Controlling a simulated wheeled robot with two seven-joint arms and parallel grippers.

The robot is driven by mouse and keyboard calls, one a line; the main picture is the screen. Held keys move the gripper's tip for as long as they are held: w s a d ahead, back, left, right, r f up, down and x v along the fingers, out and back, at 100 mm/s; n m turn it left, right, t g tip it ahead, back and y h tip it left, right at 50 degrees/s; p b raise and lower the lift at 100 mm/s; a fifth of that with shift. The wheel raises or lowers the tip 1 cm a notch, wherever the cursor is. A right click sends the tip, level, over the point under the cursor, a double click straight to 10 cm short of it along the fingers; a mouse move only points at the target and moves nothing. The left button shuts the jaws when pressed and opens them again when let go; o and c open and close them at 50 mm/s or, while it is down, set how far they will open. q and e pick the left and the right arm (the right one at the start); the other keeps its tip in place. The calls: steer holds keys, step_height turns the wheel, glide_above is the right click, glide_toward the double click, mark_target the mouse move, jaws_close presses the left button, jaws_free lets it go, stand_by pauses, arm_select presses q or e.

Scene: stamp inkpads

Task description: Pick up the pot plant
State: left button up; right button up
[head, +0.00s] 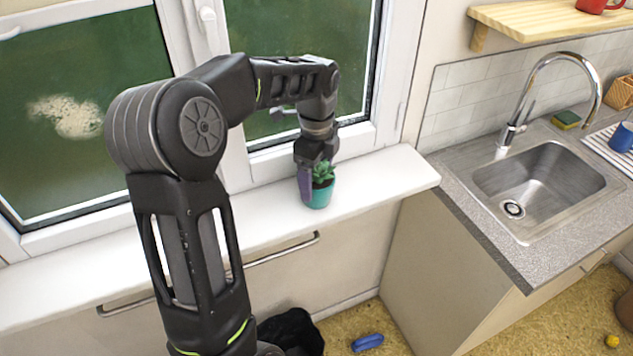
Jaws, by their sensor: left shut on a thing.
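The pot plant (320,191) is a small green succulent in a teal pot. It is at the white window sill (385,177), near the sill's front edge. My left gripper (307,183) comes down from above and is shut on the pot plant at its left side. The gripper hides part of the pot's left side. I cannot tell whether the pot still touches the sill. My right gripper is not in view.
A window with a frame (235,150) stands close behind the sill. To the right are a sink (540,190), a tall faucet (535,85) and a counter (470,215). A blue object (367,342) and a black bin (290,330) are on the floor below.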

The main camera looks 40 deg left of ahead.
arm_select(q)
steer(key=shift+w+r, duration=0.1)
steer(key=shift+r, duration=0.55)
step_height(320, 180, up, 6)
steer(key=shift+b, duration=0.5)
step_height(320, 180, up, 2)
steer(key=shift+r+p, duration=0.1)
steer(key=shift+p, duration=0.65)
steer(key=shift+r+p, duration=0.35)
steer(key=shift+f, duration=0.1)
